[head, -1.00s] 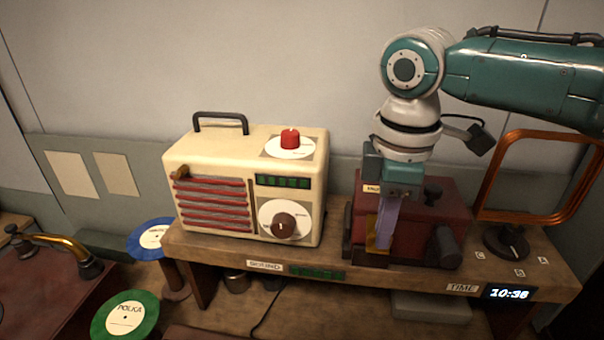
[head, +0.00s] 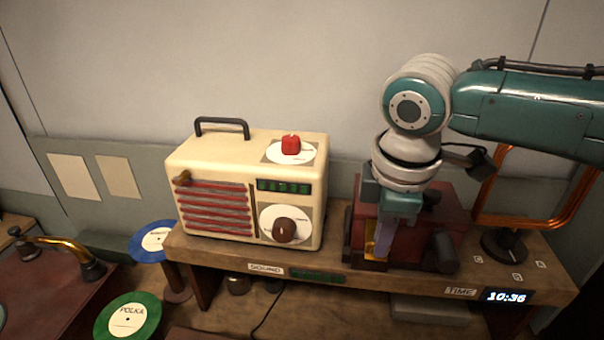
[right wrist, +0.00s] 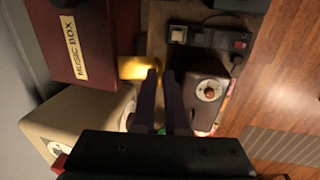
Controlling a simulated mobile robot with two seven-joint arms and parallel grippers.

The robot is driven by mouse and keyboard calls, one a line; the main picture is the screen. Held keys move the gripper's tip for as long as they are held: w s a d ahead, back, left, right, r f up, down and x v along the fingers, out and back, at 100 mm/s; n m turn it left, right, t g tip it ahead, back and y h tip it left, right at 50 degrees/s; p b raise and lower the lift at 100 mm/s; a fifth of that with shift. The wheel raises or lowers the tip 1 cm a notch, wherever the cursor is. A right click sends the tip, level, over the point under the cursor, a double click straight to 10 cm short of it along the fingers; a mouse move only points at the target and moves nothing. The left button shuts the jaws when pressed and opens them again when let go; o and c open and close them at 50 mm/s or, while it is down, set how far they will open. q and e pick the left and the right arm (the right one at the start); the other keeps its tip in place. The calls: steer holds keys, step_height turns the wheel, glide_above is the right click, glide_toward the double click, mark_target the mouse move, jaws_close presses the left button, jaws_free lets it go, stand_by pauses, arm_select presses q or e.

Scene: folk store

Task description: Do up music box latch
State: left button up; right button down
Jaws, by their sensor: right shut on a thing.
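The dark red music box (head: 447,205) stands on the wooden shelf, right of the radio; my right arm hides part of it. In the right wrist view its labelled side (right wrist: 75,42) is at upper left. A yellow brass latch plate (head: 370,243) is at the box's front left, and it also shows in the right wrist view (right wrist: 137,68). My right gripper (head: 382,250) points down at the latch with its fingers close together, shut on the latch; the fingertips (right wrist: 161,75) partly hide the contact. My left gripper is not in view.
A cream radio (head: 250,190) stands to the left on the shelf (head: 345,282). An orange square loop (head: 560,222) on a dark knob stands at right, a time display (head: 505,297) at the front edge. Blue (head: 150,240) and green (head: 128,318) discs are at lower left.

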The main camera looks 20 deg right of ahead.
mark_target(376, 259)
steer(key=f+t, duration=0.1)
steer(key=f+t+h, duration=0.1)
steer(key=s+f+t+h, duration=0.1)
steer(key=shift+a+t, duration=0.3)
steer(key=shift+w+d+f+t+h+b, duration=0.25)
steer(key=shift+f+t+h+b, duration=0.85)
steer(key=shift+b, duration=1.35)
steer(key=shift+w+d+f+t+h+b, duration=0.25)
steer(key=shift+f+t+h+b, duration=0.35)
steer(key=shift+t+b, duration=1.4)
steer(key=shift+w+d+f+t+h+b, duration=0.1)
steer(key=shift+w+f+t+h+b, duration=0.5)
steer(key=shift+b, duration=2.3)
steer(key=shift+s+f+t+h, duration=0.15)
steer(key=shift+s+t+h, duration=0.05)
steer(key=shift+t+h, duration=0.1)
steer(key=c, duration=0.9)
jaws_free()
steer(key=shift+c, duration=0.2)
